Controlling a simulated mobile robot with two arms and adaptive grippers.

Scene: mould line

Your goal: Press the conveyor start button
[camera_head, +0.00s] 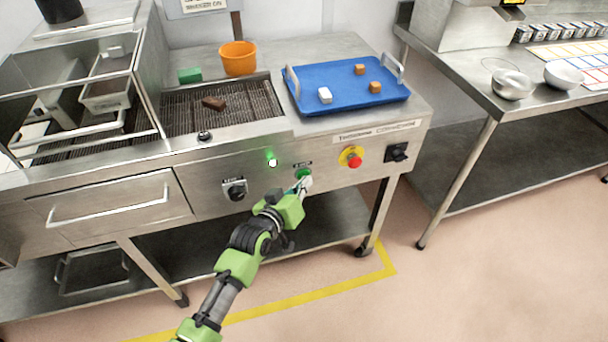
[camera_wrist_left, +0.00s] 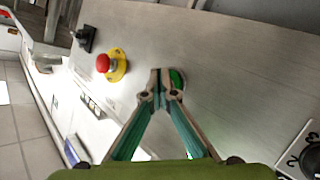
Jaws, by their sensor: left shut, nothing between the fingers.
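The green start button (camera_head: 303,173) is on the front panel of the steel conveyor. It also shows in the left wrist view (camera_wrist_left: 177,79), partly hidden behind the fingertips. My left gripper (camera_head: 304,184) is shut and empty, with its tips at the button. In the left wrist view the closed fingertips (camera_wrist_left: 160,78) overlap the button's left side. I cannot tell for certain whether they touch it. My right gripper is not in view.
A red emergency stop on yellow (camera_head: 350,157) is right of the button, with a black switch (camera_head: 397,152) beyond. A rotary knob (camera_head: 236,190) and lit green lamp (camera_head: 272,162) are left. A blue tray (camera_head: 345,105) with several small blocks and an orange bucket (camera_head: 238,58) stand on top.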

